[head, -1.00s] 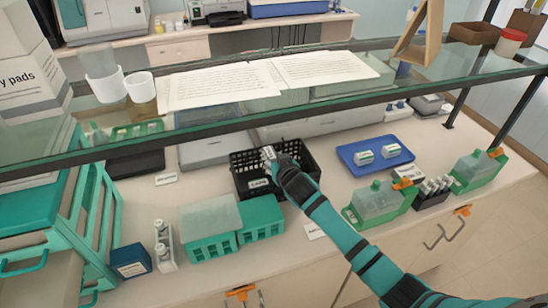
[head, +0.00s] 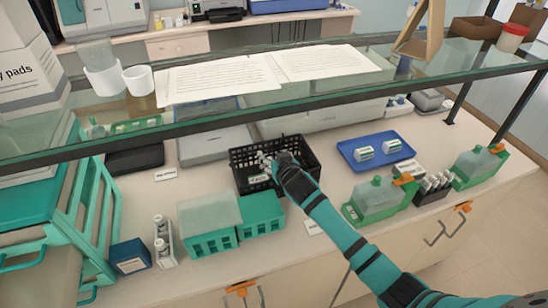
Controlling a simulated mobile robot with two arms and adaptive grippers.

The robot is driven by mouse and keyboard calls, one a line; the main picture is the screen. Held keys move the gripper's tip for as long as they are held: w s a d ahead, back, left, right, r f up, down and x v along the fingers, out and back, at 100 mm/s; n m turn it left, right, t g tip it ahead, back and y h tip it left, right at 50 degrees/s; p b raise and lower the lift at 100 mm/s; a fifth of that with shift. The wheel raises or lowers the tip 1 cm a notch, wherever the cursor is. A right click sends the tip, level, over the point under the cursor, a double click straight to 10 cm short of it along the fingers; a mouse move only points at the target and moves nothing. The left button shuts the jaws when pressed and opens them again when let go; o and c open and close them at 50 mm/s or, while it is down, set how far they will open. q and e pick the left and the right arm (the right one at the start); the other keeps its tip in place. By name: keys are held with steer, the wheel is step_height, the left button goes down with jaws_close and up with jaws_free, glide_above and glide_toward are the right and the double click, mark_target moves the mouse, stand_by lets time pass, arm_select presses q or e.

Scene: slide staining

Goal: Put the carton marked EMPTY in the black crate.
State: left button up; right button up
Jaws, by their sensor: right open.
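The black crate (head: 311,153) stands on the bench in the middle of the head view. My right gripper (head: 265,160) is over the crate's left part, with its fingers open and pointing into it. A small pale patch with dark lettering (head: 258,179) shows at the crate's front, below the fingers; I cannot tell whether it is a label or a carton inside. My left gripper is not in view.
A glass shelf with papers (head: 220,85) runs above the bench behind the crate. Green racks (head: 262,213) stand in front of the crate. Green-based bottles (head: 380,197) and a dark vial rack (head: 432,192) stand to the right. A dark blue box (head: 130,257) is at the left.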

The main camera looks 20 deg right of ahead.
steer(key=r+v, duration=0.1)
steer(key=v, duration=1.1)
steer(key=shift+r+b, duration=0.15)
steer(key=shift+b, duration=0.25)
steer(key=shift+d, duration=0.1)
